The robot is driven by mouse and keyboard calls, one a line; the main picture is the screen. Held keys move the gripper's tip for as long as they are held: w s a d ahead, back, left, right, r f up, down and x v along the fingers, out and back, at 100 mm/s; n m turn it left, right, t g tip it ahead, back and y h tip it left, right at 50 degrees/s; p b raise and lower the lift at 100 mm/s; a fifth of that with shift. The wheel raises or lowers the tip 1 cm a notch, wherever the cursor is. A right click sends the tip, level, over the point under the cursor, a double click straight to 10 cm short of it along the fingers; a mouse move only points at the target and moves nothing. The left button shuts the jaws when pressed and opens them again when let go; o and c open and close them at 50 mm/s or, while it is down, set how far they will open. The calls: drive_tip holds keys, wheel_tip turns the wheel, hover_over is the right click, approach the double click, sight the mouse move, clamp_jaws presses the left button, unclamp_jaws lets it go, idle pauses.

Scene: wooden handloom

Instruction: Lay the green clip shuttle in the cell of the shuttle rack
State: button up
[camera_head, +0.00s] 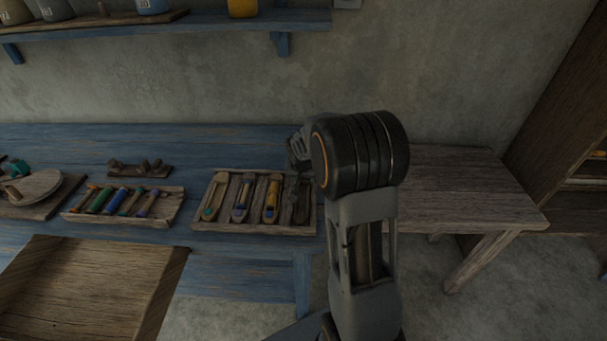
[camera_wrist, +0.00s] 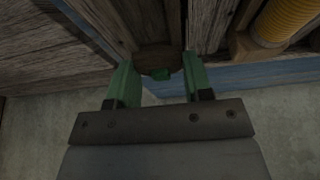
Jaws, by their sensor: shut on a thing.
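The shuttle rack (camera_head: 255,229) is a shallow wooden tray with several side-by-side cells on the blue bench. The rightmost cell is dark and partly covered by my arm. In the wrist view my gripper (camera_wrist: 160,80), with green fingers, is shut on the green clip shuttle (camera_wrist: 155,58). Its brown wooden end and a small green part show between the fingers, close to the rack's wooden dividers. I cannot tell whether the shuttle touches the cell floor. In the head view the fingers and held shuttle are mostly hidden.
A tray of coloured bobbins (camera_head: 120,212) lies left of the rack, with a small wooden block (camera_head: 140,169) behind it. A bare wooden table (camera_head: 460,190) stands to the right. A large wooden tray (camera_head: 80,285) is in front at left. A shelf (camera_head: 200,24) hangs above.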

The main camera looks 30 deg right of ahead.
drive_tip(key=shift+f+b, duration=0.3)
idle(0.4)
drive_tip(key=o, duration=1)
drive_tip(key=shift+o, duration=0.2)
drive_tip(key=shift+r, duration=0.2)
drive_tip(key=p+v, duration=0.1)
drive_tip(key=v, duration=1.2)
wheel_tip(320, 180, up, 7)
drive_tip(key=p, duration=0.5)
hover_over(302, 194)
drive_tip(key=shift+s+f, duration=0.2)
drive_tip(key=shift+f, duration=0.05)
